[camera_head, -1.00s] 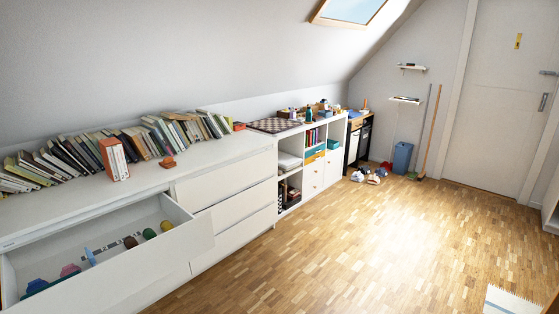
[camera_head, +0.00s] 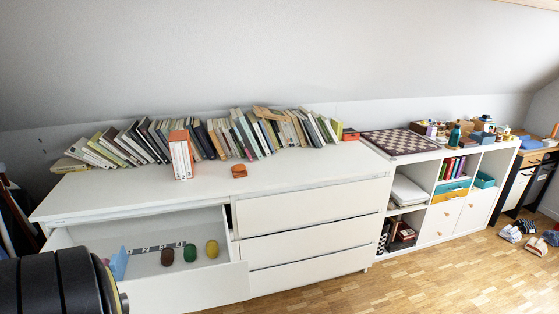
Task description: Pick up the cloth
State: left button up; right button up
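I cannot make out a cloth with certainty. A light blue thing (camera_head: 119,263) stands at the left in the open drawer (camera_head: 190,290), partly hidden by a black rounded part of my own arm; its material is unclear. A bright blue patch (camera_head: 528,143) lies on the small dark-framed unit at the far right, too small to identify. Neither of my grippers is in view.
The drawer also holds brown (camera_head: 167,257), green (camera_head: 190,252) and yellow (camera_head: 211,249) rounded things. Leaning books (camera_head: 180,150) line the white dresser top (camera_head: 300,170). A chessboard (camera_head: 401,141) lies on the shelf unit. Shoes (camera_head: 512,234) lie on the otherwise open floor.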

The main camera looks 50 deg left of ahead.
aim_at(239, 170)
jog(key=u, duration=0.4)
jog(key=i, duration=1.85)
jog(key=u, duration=2)
jog(key=i, duration=0.9)
jog(key=u, duration=0.85)
